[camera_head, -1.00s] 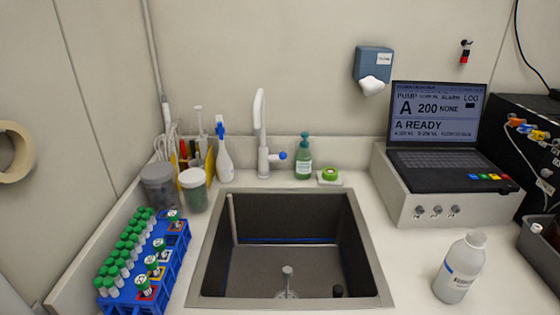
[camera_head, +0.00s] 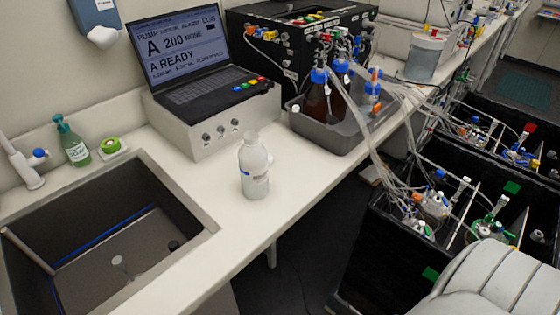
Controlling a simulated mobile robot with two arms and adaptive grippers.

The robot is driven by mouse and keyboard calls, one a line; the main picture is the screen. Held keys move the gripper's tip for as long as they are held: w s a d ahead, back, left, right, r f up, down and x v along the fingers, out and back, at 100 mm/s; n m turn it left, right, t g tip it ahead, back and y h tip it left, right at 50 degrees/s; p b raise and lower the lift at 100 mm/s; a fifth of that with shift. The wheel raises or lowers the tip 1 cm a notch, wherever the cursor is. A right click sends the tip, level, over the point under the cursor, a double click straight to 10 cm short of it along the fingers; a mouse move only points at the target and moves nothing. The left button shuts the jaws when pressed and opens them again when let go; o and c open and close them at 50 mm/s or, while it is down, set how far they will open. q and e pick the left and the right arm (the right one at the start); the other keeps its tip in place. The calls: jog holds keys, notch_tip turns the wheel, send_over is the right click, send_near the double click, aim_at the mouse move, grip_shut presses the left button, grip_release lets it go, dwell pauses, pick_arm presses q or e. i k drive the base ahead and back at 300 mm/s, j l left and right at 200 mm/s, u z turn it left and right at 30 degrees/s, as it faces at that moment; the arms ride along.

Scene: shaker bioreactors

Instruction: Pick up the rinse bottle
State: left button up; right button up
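A white plastic bottle (camera_head: 254,168) with a pale cap and a small label stands upright on the white counter, right of the sink and in front of the laptop's box. It looks like the rinse bottle, but I cannot read its label. Nothing touches it. Neither of my grippers is in view.
The sink (camera_head: 182,252) is at left, with a green soap bottle (camera_head: 73,143) behind it. A laptop (camera_head: 190,62) sits on a white box (camera_head: 214,124). Dark bioreactor units (camera_head: 370,245) stand at right, across a floor gap.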

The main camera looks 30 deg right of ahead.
aim_at(253, 156)
jog(key=z, duration=0.85)
